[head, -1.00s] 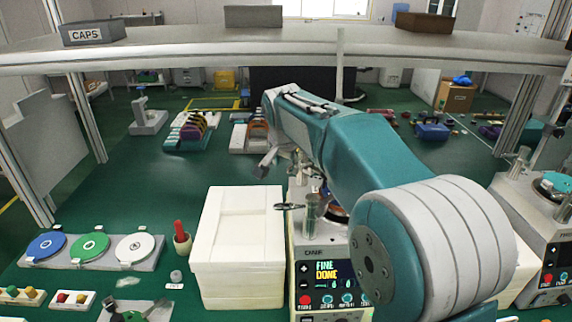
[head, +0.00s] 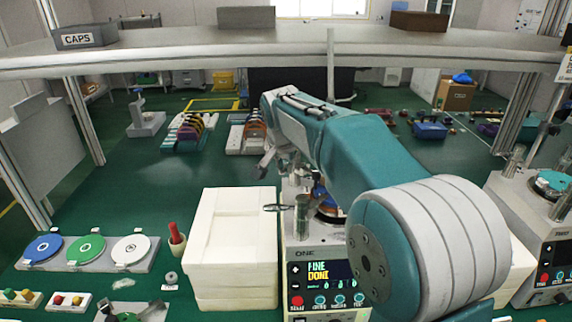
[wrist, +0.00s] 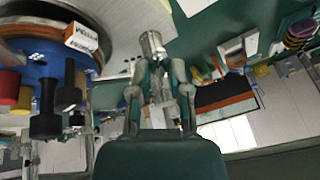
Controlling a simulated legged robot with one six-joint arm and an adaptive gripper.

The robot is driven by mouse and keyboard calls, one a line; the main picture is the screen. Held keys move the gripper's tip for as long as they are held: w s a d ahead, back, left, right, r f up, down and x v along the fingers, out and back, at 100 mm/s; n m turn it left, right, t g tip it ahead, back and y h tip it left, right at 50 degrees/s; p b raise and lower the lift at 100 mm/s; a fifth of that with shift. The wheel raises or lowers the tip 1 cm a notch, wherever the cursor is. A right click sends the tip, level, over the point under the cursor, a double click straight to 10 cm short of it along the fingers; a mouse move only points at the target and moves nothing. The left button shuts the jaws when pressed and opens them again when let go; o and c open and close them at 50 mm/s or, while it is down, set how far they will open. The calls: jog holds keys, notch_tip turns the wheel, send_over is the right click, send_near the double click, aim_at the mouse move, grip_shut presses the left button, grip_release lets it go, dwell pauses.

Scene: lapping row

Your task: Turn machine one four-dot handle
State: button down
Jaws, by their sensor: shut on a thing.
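Machine one (head: 300,258) stands in the middle of the head view, with a lit display reading "FINE DONE". My arm covers much of its top. My gripper (wrist: 158,72) is shut on a silver metal rod-shaped piece (wrist: 152,43) in the wrist view. I cannot make out any dots on this piece, so I cannot tell whether it is the four-dot handle. In the head view my gripper (head: 265,166) is small, above and behind the machine. A blue round plate (wrist: 50,72) with black, red and yellow knobs fills the wrist view's left side.
A white foam box (head: 235,235) stands left of machine one. Coloured discs sit in a grey rack (head: 150,262) farther left, beside a red-handled tool (head: 177,232). A second machine (head: 545,235) stands at right. A shelf (head: 400,50) spans above.

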jog(key=w+a+m+g+h, duration=0.2)
jog(key=w+a+m+h, duration=0.1)
jog(key=m, duration=0.8)
jog(key=shift+w+a+f+m+g+h, duration=0.35)
jog(key=shift+w+h, duration=0.25)
jog(key=shift+w, duration=0.45)
jog(key=shift+r, duration=0.1)
jog(key=shift+w, duration=0.1)
jog(key=c, duration=0.6)
grip_release()
jog(key=shift+a+r, duration=0.1)
jog(key=shift+a, duration=0.05)
